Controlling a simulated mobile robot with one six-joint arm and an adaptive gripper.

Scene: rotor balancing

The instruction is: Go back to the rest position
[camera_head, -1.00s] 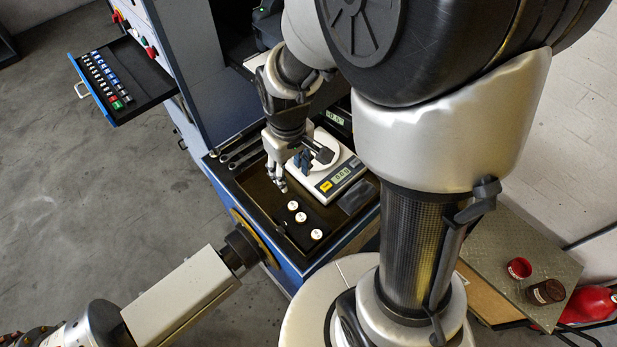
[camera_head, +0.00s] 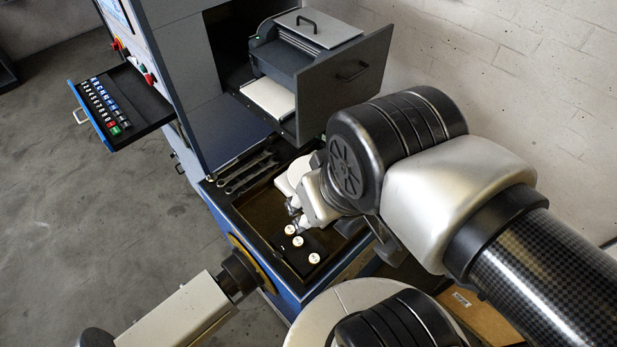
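My arm reaches in from the right in the camera_head view and bends down over the recessed work tray (camera_head: 255,212) on the blue bench. My gripper (camera_head: 297,214) is at the lower left of the wrist, close to several small white round pieces (camera_head: 299,242) on a dark pad. Only small silver finger parts show. The wrist hides the rest, so I cannot tell whether the gripper is open or holds anything. A white round pan (camera_head: 297,172) shows partly behind the wrist; the scale display is hidden.
A grey drawer unit with a printer-like device (camera_head: 283,55) stands open behind my arm. Wrenches (camera_head: 248,172) lie at the tray's left rim. The floor at left is clear.

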